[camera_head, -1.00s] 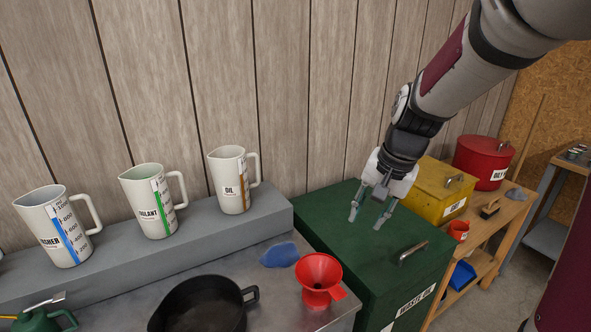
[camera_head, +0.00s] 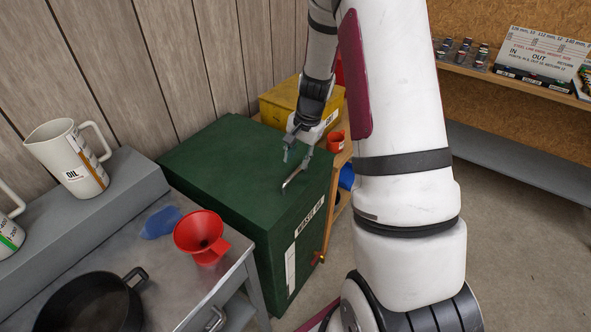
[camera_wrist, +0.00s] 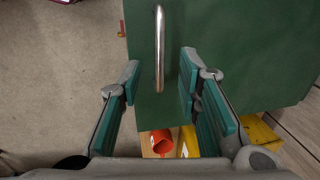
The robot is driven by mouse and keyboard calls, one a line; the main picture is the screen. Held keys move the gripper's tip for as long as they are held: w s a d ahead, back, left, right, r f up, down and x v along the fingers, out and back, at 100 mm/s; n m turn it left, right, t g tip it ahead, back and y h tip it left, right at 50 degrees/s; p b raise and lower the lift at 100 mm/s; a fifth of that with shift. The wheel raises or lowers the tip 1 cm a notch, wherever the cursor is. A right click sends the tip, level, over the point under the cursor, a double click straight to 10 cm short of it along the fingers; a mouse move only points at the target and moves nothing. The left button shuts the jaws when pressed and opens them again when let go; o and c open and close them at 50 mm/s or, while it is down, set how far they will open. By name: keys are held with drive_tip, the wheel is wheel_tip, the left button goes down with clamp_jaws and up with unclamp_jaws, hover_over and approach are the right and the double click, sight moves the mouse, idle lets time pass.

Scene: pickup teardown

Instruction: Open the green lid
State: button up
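The green lid (camera_head: 215,165) tops a green box labelled "WASTE OIL" (camera_head: 308,215) and lies flat and closed. A metal bar handle (camera_head: 297,172) sits on the lid near its right front edge. It also shows in the wrist view (camera_wrist: 159,50), running between and ahead of my fingertips. My gripper (camera_head: 297,156) is above the lid by the handle. In the wrist view my gripper (camera_wrist: 160,75) is open, with teal-padded fingers to either side of the handle's line. It holds nothing, and the fingers seem apart from the handle.
A red funnel (camera_head: 201,233), blue cloth (camera_head: 161,222) and black pan (camera_head: 92,305) are on the metal bench left of the box. A yellow box (camera_head: 285,102) and red cup (camera_head: 336,141) stand behind it. Open floor lies to the right.

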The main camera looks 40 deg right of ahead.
sight(293, 175)
drive_tip(key=f, duration=0.4)
drive_tip(key=w+f, duration=0.1)
drive_tip(key=f, duration=0.1)
drive_tip(key=shift+a+f, duration=0.15)
drive_tip(key=shift+a, duration=0.15)
clamp_jaws()
